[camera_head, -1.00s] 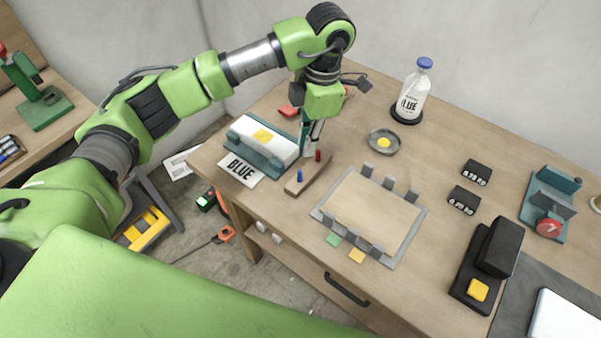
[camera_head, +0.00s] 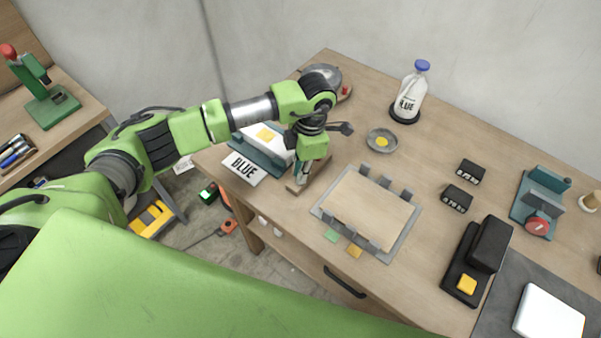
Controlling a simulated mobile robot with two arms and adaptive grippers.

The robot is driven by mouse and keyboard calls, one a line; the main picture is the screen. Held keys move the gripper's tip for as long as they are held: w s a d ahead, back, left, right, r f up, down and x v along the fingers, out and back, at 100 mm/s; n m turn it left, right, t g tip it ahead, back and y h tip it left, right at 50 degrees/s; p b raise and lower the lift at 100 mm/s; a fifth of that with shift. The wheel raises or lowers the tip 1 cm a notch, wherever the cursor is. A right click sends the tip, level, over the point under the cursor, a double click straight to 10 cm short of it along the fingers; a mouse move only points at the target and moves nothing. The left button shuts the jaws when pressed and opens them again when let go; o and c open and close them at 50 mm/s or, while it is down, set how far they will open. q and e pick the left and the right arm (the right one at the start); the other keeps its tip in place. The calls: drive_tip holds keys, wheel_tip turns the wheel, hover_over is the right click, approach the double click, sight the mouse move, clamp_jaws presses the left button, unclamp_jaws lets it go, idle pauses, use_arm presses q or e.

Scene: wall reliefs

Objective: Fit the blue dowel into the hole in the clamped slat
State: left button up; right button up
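My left gripper (camera_head: 300,183) points down at the narrow wooden peg holder (camera_head: 318,182). Its fingertips are at the near end of the holder, over the place where the blue dowel stood in the earlier view. The gripper and wrist hide the blue dowel and the red dowel. I cannot tell whether the fingers are open or shut. A flat wooden panel (camera_head: 367,208) lies in a grey frame with several grey clamps along two sides. It may be the clamped slat, and no hole shows in it. My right gripper is not in view.
A teal holder with a white block (camera_head: 262,148) and a BLUE card (camera_head: 243,169) sit left of the gripper. A bottle (camera_head: 409,97), a small dish (camera_head: 382,140) and black blocks (camera_head: 457,198) stand behind and right. A teal vise (camera_head: 541,202) is at far right.

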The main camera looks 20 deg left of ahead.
use_arm(q)
drive_tip(key=c, duration=0.3)
drive_tip(key=shift+r, duration=0.1)
